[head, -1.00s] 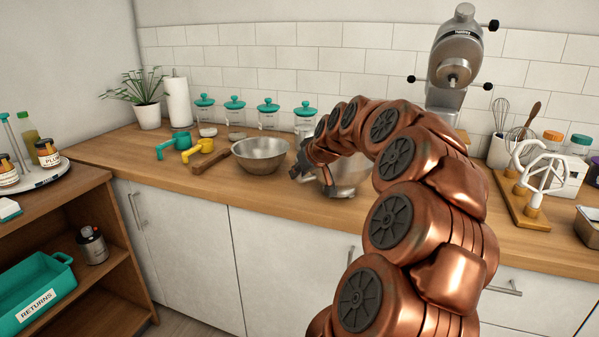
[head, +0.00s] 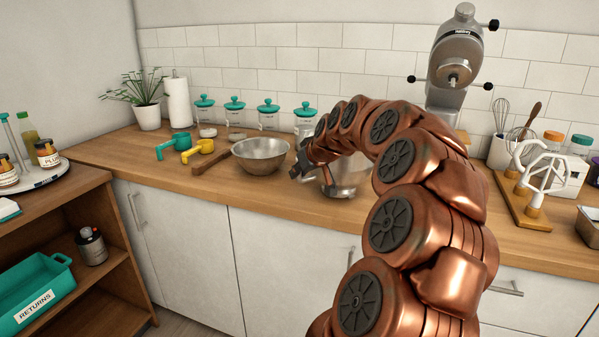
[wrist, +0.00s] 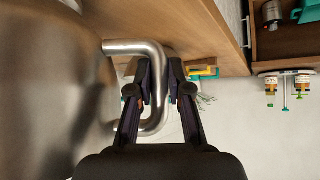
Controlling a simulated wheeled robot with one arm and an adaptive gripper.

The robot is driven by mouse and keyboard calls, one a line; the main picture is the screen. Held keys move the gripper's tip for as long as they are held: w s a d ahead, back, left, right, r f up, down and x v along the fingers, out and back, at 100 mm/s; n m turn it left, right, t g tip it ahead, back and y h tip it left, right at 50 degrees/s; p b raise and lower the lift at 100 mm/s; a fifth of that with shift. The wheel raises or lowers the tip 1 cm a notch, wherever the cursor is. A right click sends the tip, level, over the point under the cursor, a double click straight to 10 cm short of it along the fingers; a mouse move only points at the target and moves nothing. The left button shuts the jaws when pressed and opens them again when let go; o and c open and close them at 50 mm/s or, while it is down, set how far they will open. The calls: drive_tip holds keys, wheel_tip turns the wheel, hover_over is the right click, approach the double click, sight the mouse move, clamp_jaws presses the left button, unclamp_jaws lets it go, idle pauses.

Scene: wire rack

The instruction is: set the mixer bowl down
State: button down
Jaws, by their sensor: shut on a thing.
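The steel mixer bowl (head: 347,180) is over the front part of the wooden counter, partly hidden behind my arm. In the wrist view its shiny wall (wrist: 50,90) fills the left side, and its bent metal handle (wrist: 158,100) sticks out towards my fingers. My gripper (wrist: 160,75) is shut on that handle, one finger on each side. In the head view my gripper (head: 303,166) is at the bowl's left side. The bowl's base is close to the counter top; I cannot tell whether it touches.
A wide steel bowl (head: 262,154) stands just left on the counter (head: 215,190). The stand mixer (head: 455,65) stands behind my arm. A board with white beaters (head: 522,205) is at right.

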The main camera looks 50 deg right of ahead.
drive_tip(key=shift+f+b, duration=0.25)
drive_tip(key=shift+b, duration=0.1)
drive_tip(key=shift+f, duration=0.25)
drive_tip(key=c, duration=1)
unclamp_jaws()
drive_tip(key=shift+s, duration=0.1)
drive_tip(key=shift+b+v, duration=1.2)
drive_tip(key=shift+v, duration=3.2)
